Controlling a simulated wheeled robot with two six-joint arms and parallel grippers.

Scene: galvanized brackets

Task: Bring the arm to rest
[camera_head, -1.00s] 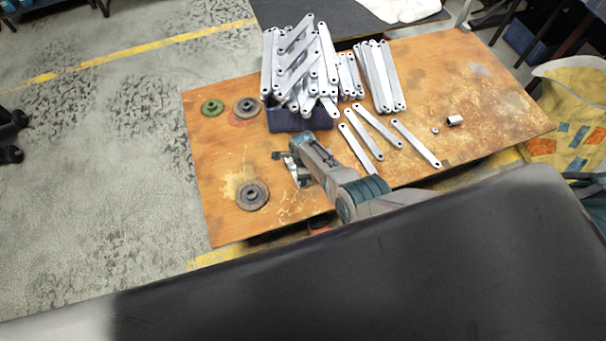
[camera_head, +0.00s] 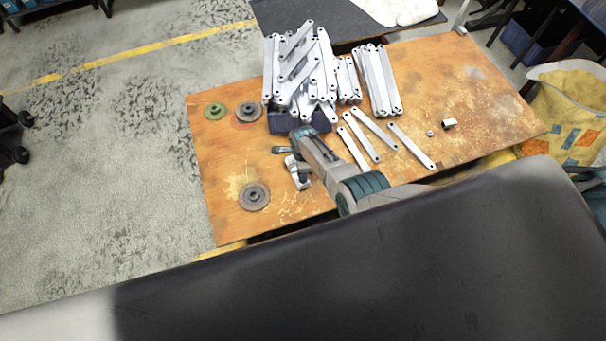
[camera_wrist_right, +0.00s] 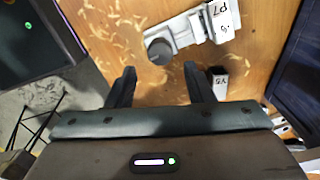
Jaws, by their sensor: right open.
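My right arm reaches over the wooden table (camera_head: 470,110) from the lower right in the head view. Its gripper (camera_head: 283,151) is over the left half of the table, beside the blue bin. In the right wrist view, the gripper (camera_wrist_right: 159,70) is open, with its two dark fingers apart and nothing between them. A small grey and white device (camera_wrist_right: 185,32) with a round dark knob lies on the table beyond the fingertips; it also shows in the head view (camera_head: 297,172), partly beside the arm. My left gripper is not in view.
A dark blue bin (camera_head: 285,124) heaped with galvanized brackets (camera_head: 300,70) stands at the back. Loose flat strips (camera_head: 411,146), a nut (camera_head: 430,133) and a short metal tube (camera_head: 449,124) lie to the right. Round discs (camera_head: 254,196) lie at left. The table's right part is mostly clear.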

